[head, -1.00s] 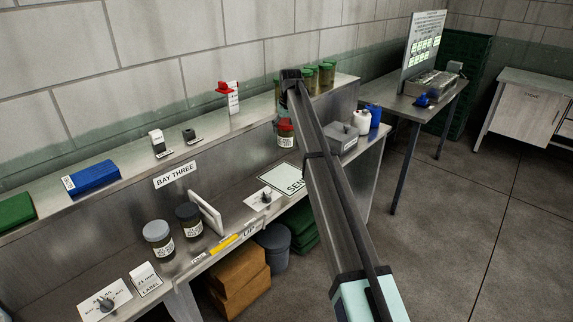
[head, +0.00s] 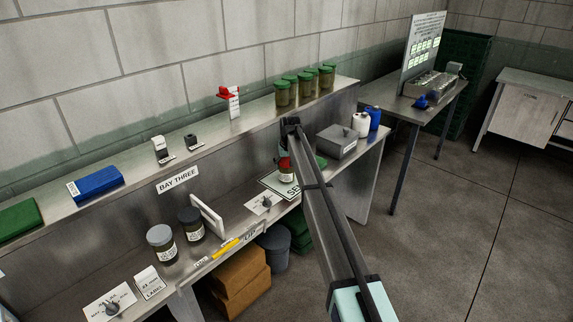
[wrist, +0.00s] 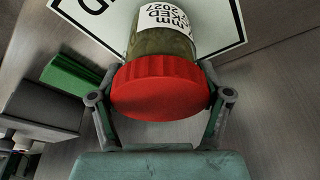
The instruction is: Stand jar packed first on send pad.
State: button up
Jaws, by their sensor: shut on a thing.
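A jar with a red lid (wrist: 160,90) and a white printed label is held in my gripper (wrist: 162,78), with the fingers on either side of it. In the head view the jar (head: 286,172) looks upright, partly hidden by my arm. The send pad (head: 268,181) is a white sheet with a dark green border on the lower bench. The jar is over the pad in the head view, and the pad (wrist: 225,18) shows behind the jar in the wrist view. I cannot tell whether the jar's base touches the pad.
A jar with a grey lid (head: 161,243) and one with a black lid (head: 190,222) stand left of a white upright divider (head: 207,217). A grey box (head: 337,140) stands right of the pad. Several green-lidded jars (head: 304,82) stand on the upper shelf.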

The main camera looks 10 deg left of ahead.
jog(key=shift+f, duration=0.15)
jog(key=shift+f, duration=0.15)
jog(key=o, duration=1.4)
jog(key=b+v, duration=0.2)
jog(key=v, duration=1)
jog(key=shift+d+b, duration=0.1)
jog(key=shift+b, duration=0.3)
